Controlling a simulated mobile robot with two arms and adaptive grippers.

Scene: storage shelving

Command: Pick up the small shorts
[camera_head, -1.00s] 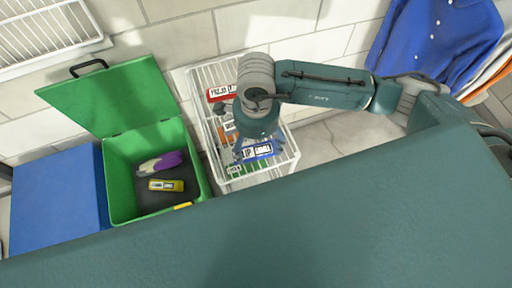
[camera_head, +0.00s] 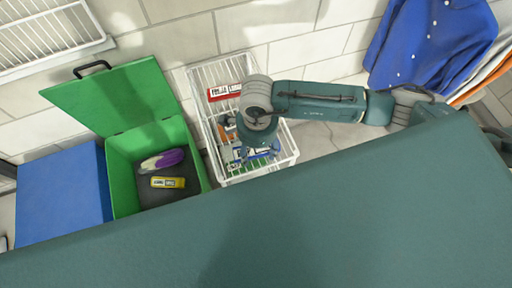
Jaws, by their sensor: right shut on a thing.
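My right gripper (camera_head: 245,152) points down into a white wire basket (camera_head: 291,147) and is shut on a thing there. My wrist hides most of what it holds, so I cannot tell which item it is. A blue-labelled item (camera_head: 264,155) shows beside the fingers, partly covered. A red-and-white labelled item (camera_head: 222,92) lies toward the back of the basket. I cannot make out small shorts for certain. My left gripper is not in view.
A green box (camera_head: 111,180) with its lid (camera_head: 118,96) raised stands left of the basket, holding a purple-and-white item (camera_head: 163,160) and a yellow labelled item (camera_head: 167,182). A blue box (camera_head: 60,195) stands farther left. A blue shirt (camera_head: 435,45) hangs at the right.

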